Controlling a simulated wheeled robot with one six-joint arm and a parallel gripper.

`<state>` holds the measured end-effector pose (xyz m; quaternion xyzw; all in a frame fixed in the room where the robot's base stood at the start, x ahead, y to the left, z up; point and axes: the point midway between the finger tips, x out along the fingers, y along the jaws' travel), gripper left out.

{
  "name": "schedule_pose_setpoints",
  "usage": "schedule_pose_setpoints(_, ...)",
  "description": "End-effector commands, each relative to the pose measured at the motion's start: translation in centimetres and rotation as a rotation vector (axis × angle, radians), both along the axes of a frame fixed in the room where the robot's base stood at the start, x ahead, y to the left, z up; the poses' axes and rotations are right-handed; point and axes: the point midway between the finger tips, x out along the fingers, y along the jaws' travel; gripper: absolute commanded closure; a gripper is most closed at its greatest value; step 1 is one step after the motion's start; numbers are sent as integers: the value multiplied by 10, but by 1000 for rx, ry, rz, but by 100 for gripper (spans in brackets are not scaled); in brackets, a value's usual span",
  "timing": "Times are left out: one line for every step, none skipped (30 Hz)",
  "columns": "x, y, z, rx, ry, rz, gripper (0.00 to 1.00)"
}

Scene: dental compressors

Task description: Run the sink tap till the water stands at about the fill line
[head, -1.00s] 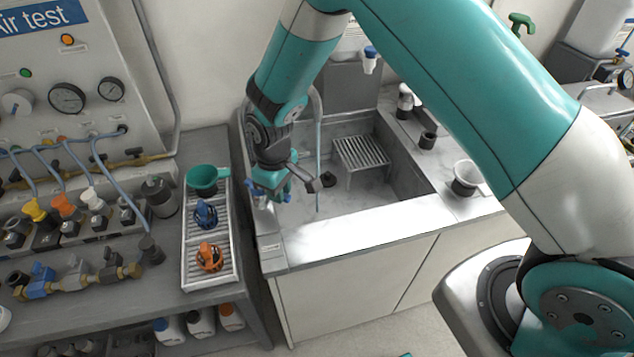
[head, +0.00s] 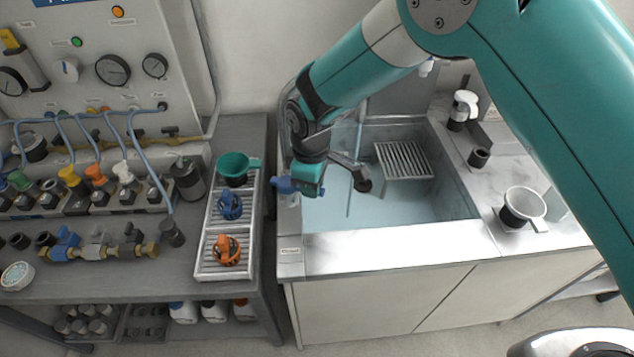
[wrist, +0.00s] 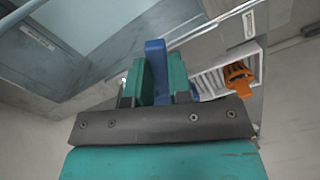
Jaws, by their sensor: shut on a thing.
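My gripper (head: 296,184) is at the left rim of the sink (head: 400,243). It is shut on a blue tap lever (head: 284,185). In the wrist view the blue lever (wrist: 155,62) stands between the teal fingers of my gripper (wrist: 160,78). Pale blue water (head: 405,208) covers the basin floor around the legs of a slatted rack (head: 404,160). A thin bluish vertical line (head: 354,165), seemingly the tap's stream, reaches down into the water. My arm hides much of the spout. I cannot make out a fill line.
Left of the sink, a white slatted tray (head: 208,262) holds a green cup (head: 234,166), a blue fitting (head: 230,206) and an orange fitting (head: 227,250). A white-rimmed cup (head: 526,203) and a spray bottle (head: 462,110) stand on the right counter.

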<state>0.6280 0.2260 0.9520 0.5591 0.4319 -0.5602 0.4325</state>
Motion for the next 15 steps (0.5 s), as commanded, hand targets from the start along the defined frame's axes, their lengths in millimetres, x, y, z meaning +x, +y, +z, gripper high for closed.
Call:
schedule_pose_setpoints(1,1,1,4,-3,1,100)
schedule_pose_setpoints(1,1,1,4,-3,0,100)
schedule_pose_setpoints(1,1,1,4,-3,0,100)
schedule_pose_setpoints(1,1,1,4,-3,0,100)
schedule_pose_setpoints(1,1,1,4,-3,0,100)
schedule_pose_setpoints(1,1,1,4,-3,0,72)
schedule_pose_setpoints(1,1,1,4,-3,0,65)
schedule_pose_setpoints(1,0,1,4,-3,-1,58)
schedule_pose_setpoints(1,0,1,3,-3,-2,55)
schedule_pose_setpoints(1,0,1,4,-2,-2,55)
schedule_pose_setpoints(1,0,1,4,-2,-2,55)
schedule_pose_setpoints(1,0,1,4,-2,-2,55)
schedule_pose_setpoints(1,0,1,3,-2,-2,55)
schedule_pose_setpoints(1,-1,1,3,-2,-2,55)
schedule_pose_setpoints(1,0,1,3,-2,-2,55)
